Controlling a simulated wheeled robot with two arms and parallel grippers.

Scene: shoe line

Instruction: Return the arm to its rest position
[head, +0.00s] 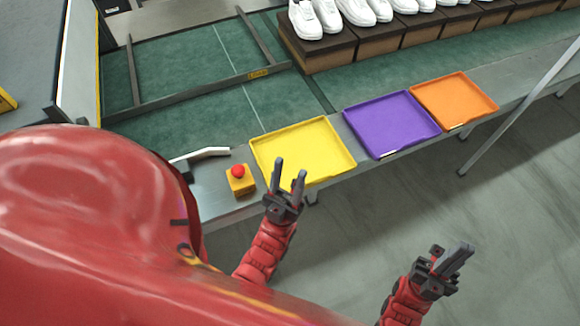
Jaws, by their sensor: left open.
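My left gripper (289,168) is open and empty. In the head view it appears in front of the near-left part of the yellow tray (310,150), to the right of the red button; its height above the tray is hard to judge. My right gripper (457,257) is at the lower right, over the grey floor and clear of the bench. Its fingers overlap in this view, so their gap does not show. No object shows in it.
A purple tray (390,124) and an orange tray (453,100) lie right of the yellow one along the bench edge. A red button on a yellow box (240,180) stands left of my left gripper.

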